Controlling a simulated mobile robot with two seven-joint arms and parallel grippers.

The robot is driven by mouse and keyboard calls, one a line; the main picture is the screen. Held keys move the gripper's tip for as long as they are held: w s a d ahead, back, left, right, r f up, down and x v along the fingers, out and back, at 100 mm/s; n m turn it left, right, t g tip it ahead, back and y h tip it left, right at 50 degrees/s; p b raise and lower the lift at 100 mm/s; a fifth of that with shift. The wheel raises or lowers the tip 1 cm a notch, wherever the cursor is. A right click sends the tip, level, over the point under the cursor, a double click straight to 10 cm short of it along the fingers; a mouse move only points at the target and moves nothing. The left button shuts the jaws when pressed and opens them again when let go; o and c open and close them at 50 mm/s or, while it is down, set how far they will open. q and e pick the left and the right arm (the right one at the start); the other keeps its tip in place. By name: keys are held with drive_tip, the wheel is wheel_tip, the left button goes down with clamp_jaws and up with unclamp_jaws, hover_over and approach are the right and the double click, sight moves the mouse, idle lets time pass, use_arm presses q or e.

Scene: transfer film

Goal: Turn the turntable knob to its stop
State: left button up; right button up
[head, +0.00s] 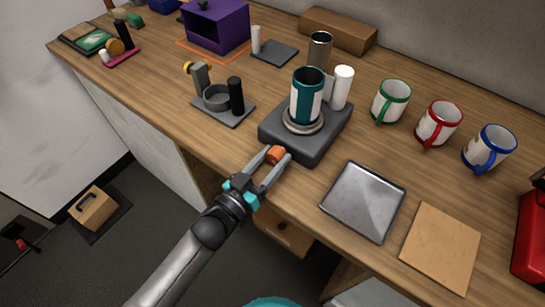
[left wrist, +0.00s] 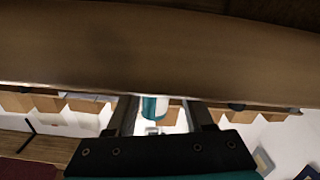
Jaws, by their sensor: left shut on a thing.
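The turntable (head: 275,128) is a dark grey block near the front edge of the table. A teal and white mug (head: 306,98) stands upright on its round plate (head: 303,124). The orange knob (head: 277,154) is on the turntable's front side. My left gripper (head: 277,155) reaches in from the front, shut on the knob with one finger on each side. In the left wrist view, the fingers (left wrist: 162,108) show with a teal and white shape between them; the knob cannot be made out there. My right gripper is not in view.
A grey tray (head: 363,200) and a tan board (head: 440,246) lie to the right. Green, red and blue-rimmed mugs (head: 438,123) stand behind them. A white cylinder (head: 343,88) stands by the turntable's back. A dark fixture (head: 222,108) stands to its left.

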use_arm(q)
clamp_jaws()
drive_tip(key=shift+m, duration=0.3)
drive_tip(key=m, duration=0.3)
drive_tip(key=shift+p, duration=0.3)
drive_tip(key=shift+d+m, duration=0.1)
drive_tip(key=shift+m, duration=2.6)
drive_tip(key=o, duration=1)
unclamp_jaws()
drive_tip(key=shift+s, duration=0.1)
